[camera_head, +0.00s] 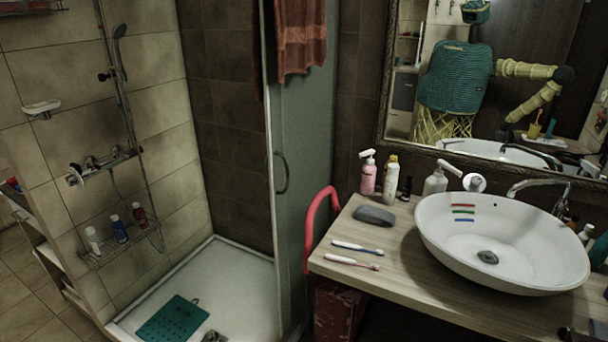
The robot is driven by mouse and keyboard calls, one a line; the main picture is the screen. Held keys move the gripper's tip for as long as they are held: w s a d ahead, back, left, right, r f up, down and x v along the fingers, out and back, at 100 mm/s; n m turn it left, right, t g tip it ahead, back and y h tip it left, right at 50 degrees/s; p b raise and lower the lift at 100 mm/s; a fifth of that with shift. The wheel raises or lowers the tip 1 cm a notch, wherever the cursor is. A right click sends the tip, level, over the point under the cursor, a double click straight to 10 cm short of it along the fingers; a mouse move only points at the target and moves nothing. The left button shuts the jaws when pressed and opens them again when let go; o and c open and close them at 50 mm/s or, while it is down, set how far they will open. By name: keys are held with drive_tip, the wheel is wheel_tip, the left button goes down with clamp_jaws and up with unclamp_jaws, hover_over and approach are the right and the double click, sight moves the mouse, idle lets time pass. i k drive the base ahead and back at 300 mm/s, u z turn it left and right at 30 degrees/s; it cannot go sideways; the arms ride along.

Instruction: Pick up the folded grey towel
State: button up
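A dark grey, rounded, flat bundle (374,215), which looks like the folded grey towel, lies on the wooden counter (400,262) to the left of the white basin. Nothing covers it in this view. My gripper does not show directly. The mirror (490,75) reflects a teal body and a pale yellow jointed arm that look like mine, with the arm bent downward. The reflection is too small to tell the gripper's state.
Bottles, including a pink pump bottle (368,173), stand behind the bundle. Two toothbrushes (356,248) lie in front of it. The oval basin (505,250) and its tap (535,185) are to the right. A red curved rail (318,222) rises at the counter's left edge.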

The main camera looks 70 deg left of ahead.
sight(367, 213)
drive_tip(key=u, duration=1.7)
